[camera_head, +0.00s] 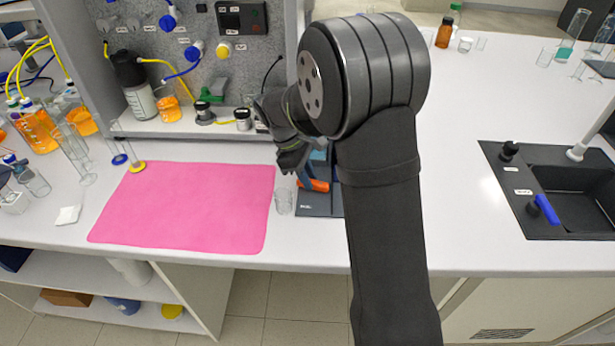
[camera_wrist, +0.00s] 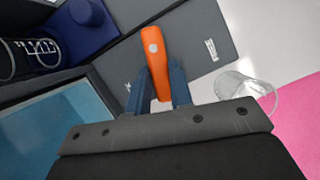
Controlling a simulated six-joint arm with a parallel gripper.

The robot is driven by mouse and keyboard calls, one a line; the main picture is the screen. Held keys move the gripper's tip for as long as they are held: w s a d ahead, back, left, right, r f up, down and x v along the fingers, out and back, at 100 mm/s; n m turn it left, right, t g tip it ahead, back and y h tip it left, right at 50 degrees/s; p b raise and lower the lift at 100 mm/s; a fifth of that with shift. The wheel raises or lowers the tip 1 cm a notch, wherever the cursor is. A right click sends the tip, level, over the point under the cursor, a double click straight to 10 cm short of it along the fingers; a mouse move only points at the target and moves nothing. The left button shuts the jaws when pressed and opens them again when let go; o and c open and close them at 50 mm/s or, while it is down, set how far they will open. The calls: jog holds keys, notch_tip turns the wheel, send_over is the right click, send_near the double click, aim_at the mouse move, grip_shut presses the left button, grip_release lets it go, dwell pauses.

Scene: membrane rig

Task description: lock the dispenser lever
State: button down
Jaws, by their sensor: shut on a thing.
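The orange dispenser lever (camera_wrist: 154,48) points up the wrist view, over a dark grey base plate (camera_wrist: 205,35). The two blue fingers of my gripper (camera_wrist: 160,90) are shut on its near end, one on each side. In the head view the orange lever (camera_head: 313,185) shows low beside my gripper (camera_head: 298,172), above the grey base plate (camera_head: 318,206). My arm hides much of the dispenser there. Whether the lever is locked cannot be told.
A clear glass beaker (camera_head: 283,201) stands just left of the base plate, close to my gripper; it also shows in the wrist view (camera_wrist: 235,86). A pink mat (camera_head: 185,205) lies further left. A black sink (camera_head: 570,195) is at right. Bench between is clear.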

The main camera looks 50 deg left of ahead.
dwell(0.4)
jog(key=c, duration=1.3)
grip_release()
jog(key=shift+v, duration=8.75)
jog(key=shift+w+d, duration=0.1)
jog(key=shift+w, duration=0.15)
